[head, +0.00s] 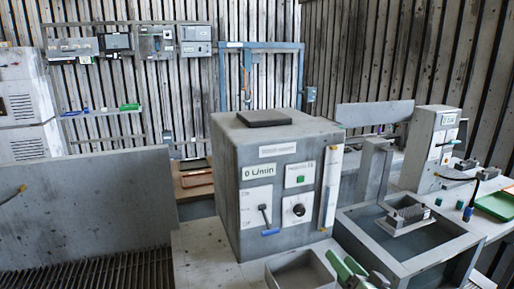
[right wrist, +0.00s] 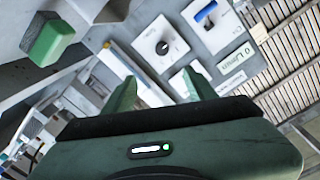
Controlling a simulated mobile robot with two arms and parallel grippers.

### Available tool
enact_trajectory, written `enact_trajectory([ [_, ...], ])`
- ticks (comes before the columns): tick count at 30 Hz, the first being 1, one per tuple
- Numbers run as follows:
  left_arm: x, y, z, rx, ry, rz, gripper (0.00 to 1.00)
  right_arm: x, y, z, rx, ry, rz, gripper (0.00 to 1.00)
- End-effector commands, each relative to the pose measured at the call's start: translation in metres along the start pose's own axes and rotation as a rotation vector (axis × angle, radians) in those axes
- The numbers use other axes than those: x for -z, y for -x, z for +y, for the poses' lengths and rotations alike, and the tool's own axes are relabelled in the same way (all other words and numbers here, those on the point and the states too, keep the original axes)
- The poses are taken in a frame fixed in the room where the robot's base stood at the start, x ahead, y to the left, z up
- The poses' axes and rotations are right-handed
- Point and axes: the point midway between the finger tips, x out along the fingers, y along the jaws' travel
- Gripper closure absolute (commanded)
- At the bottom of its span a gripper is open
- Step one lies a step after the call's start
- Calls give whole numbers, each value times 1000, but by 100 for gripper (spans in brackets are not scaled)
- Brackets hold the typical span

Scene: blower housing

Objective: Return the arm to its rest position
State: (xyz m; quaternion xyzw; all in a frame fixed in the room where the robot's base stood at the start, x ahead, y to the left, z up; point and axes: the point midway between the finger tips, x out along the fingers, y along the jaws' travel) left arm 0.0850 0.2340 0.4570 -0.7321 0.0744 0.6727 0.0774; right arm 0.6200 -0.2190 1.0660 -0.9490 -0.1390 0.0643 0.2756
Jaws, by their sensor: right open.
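My right gripper (head: 347,267) is at the bottom of the head view, in front of the grey blower housing (head: 229,155) and just right of an open grey bin. In the right wrist view its two green fingers (right wrist: 160,90) stand apart with nothing held between them. The housing's front panel shows beyond them, with a black knob (right wrist: 163,47) and a blue-handled lever (right wrist: 205,13). In the head view the lever (head: 268,231) hangs down and the knob (head: 299,210) is beside it. The fingers look clear of the panel. My left gripper is not in view.
The open grey bin (head: 285,280) is close to the right gripper. A grey basin (head: 436,257) holding a ribbed part (head: 406,217) stands at right. A grey partition (head: 90,190) and a dark grate (head: 90,272) lie at left. A green tray (head: 495,205) is at far right.

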Motion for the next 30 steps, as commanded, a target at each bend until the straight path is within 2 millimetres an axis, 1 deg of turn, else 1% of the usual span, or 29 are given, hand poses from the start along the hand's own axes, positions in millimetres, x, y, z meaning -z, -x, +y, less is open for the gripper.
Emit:
enact_trajectory([
  [1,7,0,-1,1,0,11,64,-7,2,0,-8,6,-16,43],
  [3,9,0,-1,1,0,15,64,-17,7,0,-24,21,-44,43],
  [8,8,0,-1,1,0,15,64,-42,18,1,-62,59,-111,43],
  [11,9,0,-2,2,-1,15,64,-62,29,2,-91,89,-167,43],
  [14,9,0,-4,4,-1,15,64,-86,44,4,-130,128,-241,43],
  [17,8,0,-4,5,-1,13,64,-113,66,5,-175,175,-332,43],
  [18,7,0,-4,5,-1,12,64,-124,76,6,-196,195,-374,43],
  [20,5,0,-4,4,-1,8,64,-141,95,7,-227,228,-441,43],
  [21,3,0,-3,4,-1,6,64,-153,108,8,-249,250,-490,43],
  [23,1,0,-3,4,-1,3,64,-169,131,10,-282,284,-566,43],
  [24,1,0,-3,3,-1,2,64,-178,146,11,-303,305,-617,43],
  [26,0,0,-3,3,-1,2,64,-190,169,12,-332,334,-691,43],
  [27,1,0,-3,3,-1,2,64,-197,184,13,-351,350,-737,43],
  [29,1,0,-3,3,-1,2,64,-205,204,13,-375,371,-800,43],
  [30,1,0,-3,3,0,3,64,-210,217,13,-390,381,-841,43],
])
